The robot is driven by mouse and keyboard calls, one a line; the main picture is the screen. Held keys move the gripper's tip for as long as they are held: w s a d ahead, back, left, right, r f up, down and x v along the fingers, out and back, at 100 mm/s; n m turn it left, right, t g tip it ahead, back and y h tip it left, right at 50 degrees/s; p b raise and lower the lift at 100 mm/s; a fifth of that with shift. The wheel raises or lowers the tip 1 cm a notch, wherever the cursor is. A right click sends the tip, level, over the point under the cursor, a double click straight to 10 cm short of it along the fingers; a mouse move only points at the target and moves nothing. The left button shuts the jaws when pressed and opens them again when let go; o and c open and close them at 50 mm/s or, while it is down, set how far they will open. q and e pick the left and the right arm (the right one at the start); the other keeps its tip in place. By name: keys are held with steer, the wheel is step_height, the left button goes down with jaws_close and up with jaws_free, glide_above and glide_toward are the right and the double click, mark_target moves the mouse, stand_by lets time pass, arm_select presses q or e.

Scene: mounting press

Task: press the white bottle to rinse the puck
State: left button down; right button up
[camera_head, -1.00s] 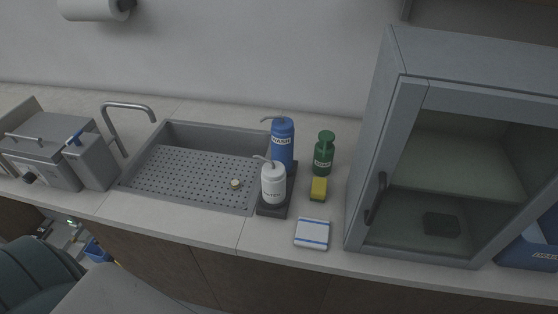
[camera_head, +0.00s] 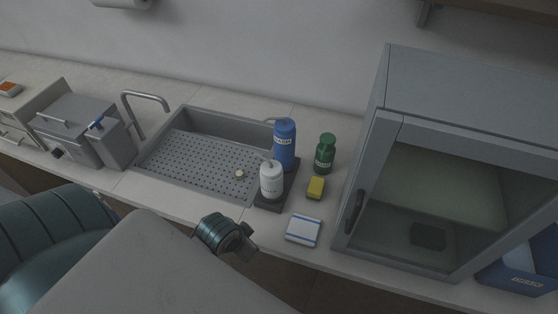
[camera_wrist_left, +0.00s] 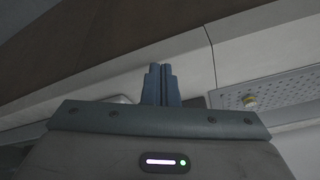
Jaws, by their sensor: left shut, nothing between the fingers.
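The white bottle (camera_head: 271,182) stands upright with a bent spout on a dark tray (camera_head: 270,206) right of the sink, in front of a blue bottle (camera_head: 285,142). The puck (camera_head: 240,174), small, round and pale, lies on the perforated sink plate (camera_head: 190,163), left of the white bottle. It also shows in the left wrist view (camera_wrist_left: 250,101). My left gripper (camera_head: 249,251) is in front of the counter edge, below and apart from the white bottle. Its fingers (camera_wrist_left: 161,70) are together and empty. My right gripper is not in view.
The faucet (camera_head: 147,99) and a grey machine (camera_head: 76,127) are left.

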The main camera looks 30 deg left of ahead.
arm_select(q)
steer(key=w+a+r+m+t+h, duration=0.25)
steer(key=w+r+m, duration=0.45)
steer(key=w+r, duration=0.35)
step_height(320, 180, up, 13)
steer(key=m+h+p, duration=0.1)
steer(key=m+h, duration=0.3)
steer(key=m, duration=0.3)
glide_above(267, 168)
steer(key=shift+r+y, duration=0.15)
steer(key=shift+y, duration=0.1)
step_height(267, 168, down, 9)
steer(key=b, duration=0.6)
steer(key=shift+b, duration=0.35)
steer(key=shift+r, duration=0.1)
